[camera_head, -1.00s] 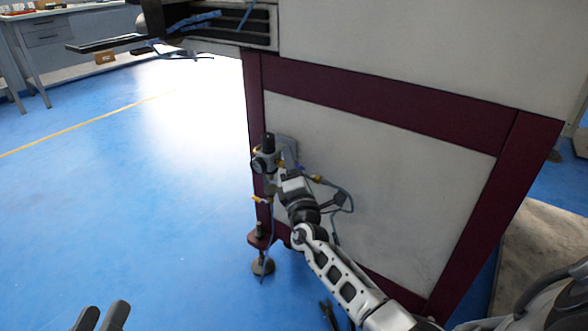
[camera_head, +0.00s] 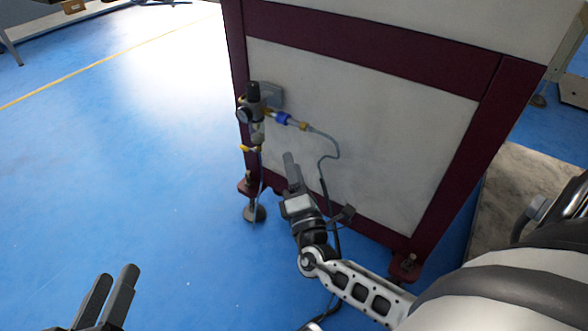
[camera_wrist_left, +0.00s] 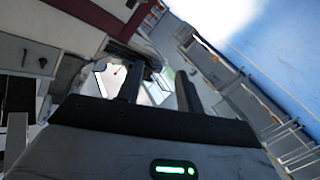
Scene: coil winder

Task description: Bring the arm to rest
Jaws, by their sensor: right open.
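My right gripper (camera_head: 292,165) is in the middle of the head view, at the end of an arm coming from the lower right. It is open and empty, in front of the machine's lower side panel. It is below and right of the air regulator unit (camera_head: 254,108) and visibly apart from it. My left gripper (camera_head: 107,280) is at the bottom left of the head view, over blue floor. Its two fingers stand apart with nothing between them. The fingers also show apart in the left wrist view (camera_wrist_left: 160,85).
The machine's dark red frame (camera_head: 370,38) and pale panel (camera_head: 400,125) stand close behind my right gripper. A blue fitting (camera_head: 283,118) and a thin hose (camera_head: 330,152) stick out there. A machine foot (camera_head: 254,212) is on the floor. Blue floor (camera_head: 110,170) on the left is clear.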

